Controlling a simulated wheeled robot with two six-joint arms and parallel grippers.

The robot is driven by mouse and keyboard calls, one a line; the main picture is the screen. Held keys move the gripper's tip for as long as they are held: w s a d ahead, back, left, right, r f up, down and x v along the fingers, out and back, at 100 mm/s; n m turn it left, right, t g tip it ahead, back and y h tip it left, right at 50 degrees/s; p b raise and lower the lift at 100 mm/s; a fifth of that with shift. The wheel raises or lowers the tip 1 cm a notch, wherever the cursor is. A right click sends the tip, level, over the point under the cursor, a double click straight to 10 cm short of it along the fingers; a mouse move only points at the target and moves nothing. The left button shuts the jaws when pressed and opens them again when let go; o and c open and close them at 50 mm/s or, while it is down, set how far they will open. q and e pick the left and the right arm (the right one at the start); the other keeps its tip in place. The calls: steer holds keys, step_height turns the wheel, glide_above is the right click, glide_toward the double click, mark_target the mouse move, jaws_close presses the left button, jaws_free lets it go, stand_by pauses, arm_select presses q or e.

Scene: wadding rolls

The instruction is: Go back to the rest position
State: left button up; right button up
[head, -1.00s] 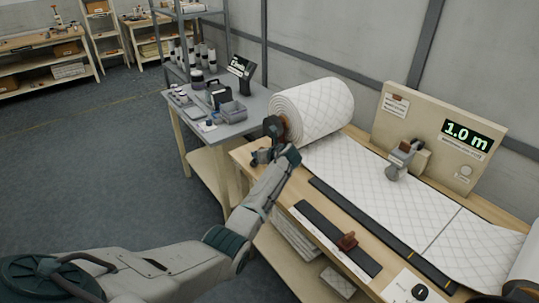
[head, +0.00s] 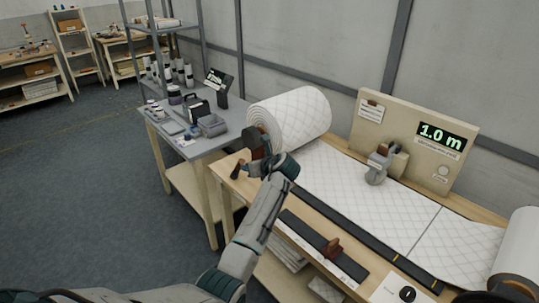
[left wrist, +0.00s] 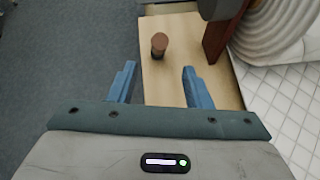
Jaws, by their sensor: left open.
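My left arm reaches over the near left corner of the wooden bench, its wrist beside the feed roll of quilted wadding (head: 297,118). In the left wrist view my left gripper (left wrist: 157,72) is open, with nothing between its blue fingers. A round brown knob (left wrist: 159,45) stands just beyond the fingertips, apart from them. A brown upright piece (left wrist: 218,42) and the roll's spiral end (left wrist: 270,35) are to its right. In the head view the fingers are hard to make out. My right gripper is not in view.
A quilted sheet (head: 350,190) runs along the bench under a panel reading 1.0 m (head: 440,135). A brown-handled tool (head: 332,248) sits on the dark strip in front. A grey side table (head: 185,150) with small items stands left. Open floor (head: 75,180) lies further left.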

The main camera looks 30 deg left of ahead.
arm_select(q)
steer(key=s+d+f+n+h, duration=0.2)
steer(key=s+f+n, duration=0.45)
steer(key=s, duration=0.45)
steer(key=s+d+f+n+h, duration=0.2)
steer(key=s+f+n, duration=0.5)
steer(key=s, duration=0.5)
steer(key=s+d+r+n+g+h, duration=0.1)
steer(key=s+d+n+h, duration=0.3)
steer(key=s, duration=0.9)
steer(key=s+d+n+g+h, duration=0.15)
steer(key=s+d+n, duration=0.45)
steer(key=s, duration=0.6)
steer(key=a+f+n+b, duration=0.1)
steer(key=a+f, duration=0.1)
steer(key=f, duration=1.3)
steer(key=a+f, duration=0.2)
steer(key=f, duration=1.3)
steer(key=s+a+f+g+b, duration=0.1)
steer(key=s+f+g, duration=0.1)
steer(key=s+f, duration=1.6)
step_height(320, 180, down, 3)
steer(key=shift+s+a, duration=0.25)
steer(key=shift+s, duration=0.15)
